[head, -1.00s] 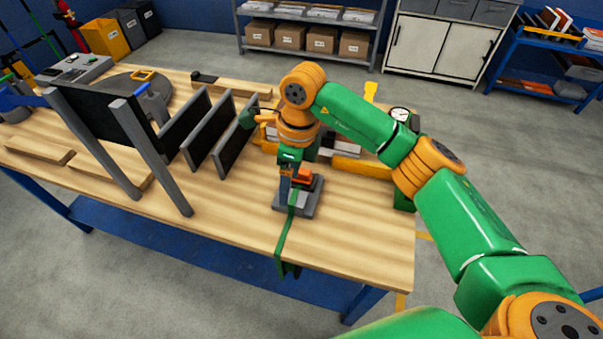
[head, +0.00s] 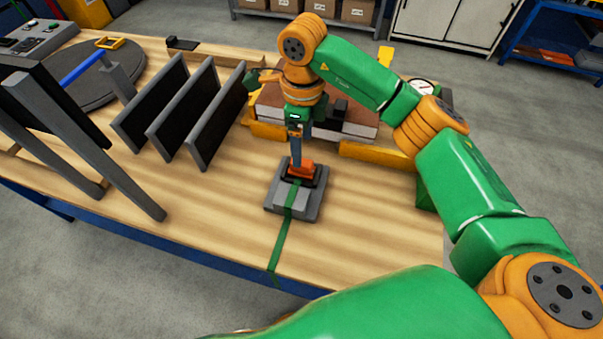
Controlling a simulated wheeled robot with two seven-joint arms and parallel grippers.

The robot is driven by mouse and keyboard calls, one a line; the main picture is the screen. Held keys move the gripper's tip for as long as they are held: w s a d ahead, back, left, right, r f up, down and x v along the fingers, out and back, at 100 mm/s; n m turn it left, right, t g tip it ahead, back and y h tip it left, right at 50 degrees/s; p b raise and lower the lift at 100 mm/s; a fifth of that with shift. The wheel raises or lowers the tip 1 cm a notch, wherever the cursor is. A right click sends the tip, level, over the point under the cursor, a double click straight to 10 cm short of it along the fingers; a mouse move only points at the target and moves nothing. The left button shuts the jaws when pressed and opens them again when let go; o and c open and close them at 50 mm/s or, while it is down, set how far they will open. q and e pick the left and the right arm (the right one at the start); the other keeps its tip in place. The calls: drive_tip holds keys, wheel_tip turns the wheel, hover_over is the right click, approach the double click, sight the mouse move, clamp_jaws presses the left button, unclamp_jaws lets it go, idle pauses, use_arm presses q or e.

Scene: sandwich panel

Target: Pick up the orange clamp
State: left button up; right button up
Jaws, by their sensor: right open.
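The orange clamp (head: 302,169) sits on a grey stepped block (head: 306,206) near the middle of the table, with a green strap (head: 281,243) running over the block and off the front edge. My right gripper (head: 296,162) points down from above and is open, its fingertips at the upper left part of the clamp. Whether the clamp lies between the fingers or just behind them I cannot tell. My left gripper is out of view.
Several dark upright panels (head: 205,115) stand in a row to the left. A sandwich panel (head: 350,120) with yellow stops (head: 375,156) lies behind my right arm. A dial gauge (head: 421,88) stands at right. The wooden tabletop (head: 375,215) is clear at front right.

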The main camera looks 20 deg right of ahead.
wheel_tip(320, 180, down, 2)
drive_tip(key=shift+w+f+p, duration=0.1)
drive_tip(key=shift+p, duration=0.25)
wheel_tip(320, 180, down, 5)
drive_tip(key=shift+w+f+p, duration=0.1)
drive_tip(key=shift+f+p, duration=0.1)
drive_tip(key=shift+p, duration=1.05)
drive_tip(key=shift+f, duration=0.2)
clamp_jaws()
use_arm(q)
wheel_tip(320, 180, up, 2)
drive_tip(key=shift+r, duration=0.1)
use_arm(e)
wheel_tip(320, 180, up, 8)
drive_tip(key=shift+w+r+b, duration=0.1)
drive_tip(key=shift+r+b, duration=0.1)
drive_tip(key=shift+b, duration=1.05)
use_arm(q)
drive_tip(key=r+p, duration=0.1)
drive_tip(key=p, duration=0.3)
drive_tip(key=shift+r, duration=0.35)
use_arm(e)
wheel_tip(320, 180, up, 7)
drive_tip(key=shift+f, duration=0.15)
